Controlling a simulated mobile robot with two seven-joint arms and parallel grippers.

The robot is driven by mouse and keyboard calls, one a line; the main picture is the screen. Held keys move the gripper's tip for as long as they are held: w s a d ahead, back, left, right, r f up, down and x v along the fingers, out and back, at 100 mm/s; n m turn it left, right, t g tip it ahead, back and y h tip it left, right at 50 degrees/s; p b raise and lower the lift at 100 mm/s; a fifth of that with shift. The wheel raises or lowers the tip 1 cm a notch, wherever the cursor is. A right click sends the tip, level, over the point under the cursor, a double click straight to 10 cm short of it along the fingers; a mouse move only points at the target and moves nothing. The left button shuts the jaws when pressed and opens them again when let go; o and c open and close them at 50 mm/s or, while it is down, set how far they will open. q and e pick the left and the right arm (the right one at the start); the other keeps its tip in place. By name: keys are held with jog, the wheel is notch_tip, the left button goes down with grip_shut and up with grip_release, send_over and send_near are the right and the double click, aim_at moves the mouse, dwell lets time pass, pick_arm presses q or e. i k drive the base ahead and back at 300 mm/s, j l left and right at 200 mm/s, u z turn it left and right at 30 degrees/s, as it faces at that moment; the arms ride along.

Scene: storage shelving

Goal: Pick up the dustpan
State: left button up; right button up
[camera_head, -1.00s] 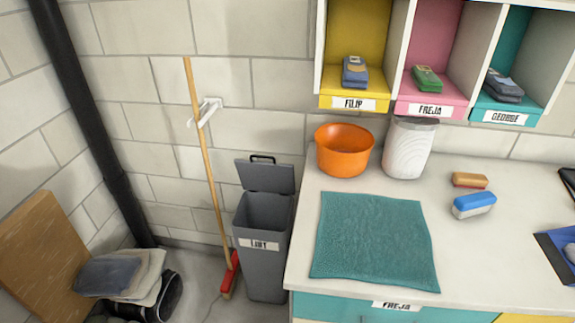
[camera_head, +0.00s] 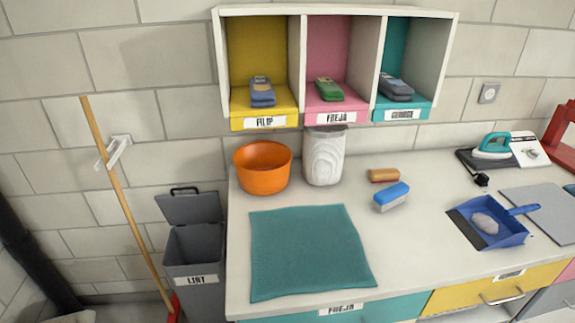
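A blue dustpan (camera_head: 488,223) lies on the right part of the white counter in the head view. Its handle points to the right and toward the back. A pale greyish lump (camera_head: 485,223) rests in its pan, and the pan's front lip is dark. Neither of my grippers shows in the view.
On the counter (camera_head: 405,240) are a teal cloth (camera_head: 308,250), an orange bowl (camera_head: 262,168), a white bin (camera_head: 323,158), a blue brush (camera_head: 391,197), a brown brush (camera_head: 383,175) and a teal iron (camera_head: 492,146). A grey lint bin (camera_head: 193,250) stands left of the counter.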

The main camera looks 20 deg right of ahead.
aim_at(484, 222)
jog(key=z, duration=2.15)
jog(key=u, duration=0.85)
jog(key=l+u, duration=0.2)
jog(key=u, duration=0.2)
jog(key=l+u, duration=0.2)
jog(key=u, duration=0.2)
jog(key=l+u, duration=0.2)
jog(key=u, duration=0.2)
jog(key=l+u, duration=0.35)
jog(key=k+l+u, duration=0.2)
jog(key=l+u, duration=0.15)
jog(key=k+l+u, duration=0.2)
jog(key=l, duration=0.25)
jog(key=k+l+u, duration=0.25)
jog(key=l, duration=0.2)
jog(key=k+l+u, duration=0.1)
jog(key=k+l, duration=0.45)
jog(key=l, duration=0.15)
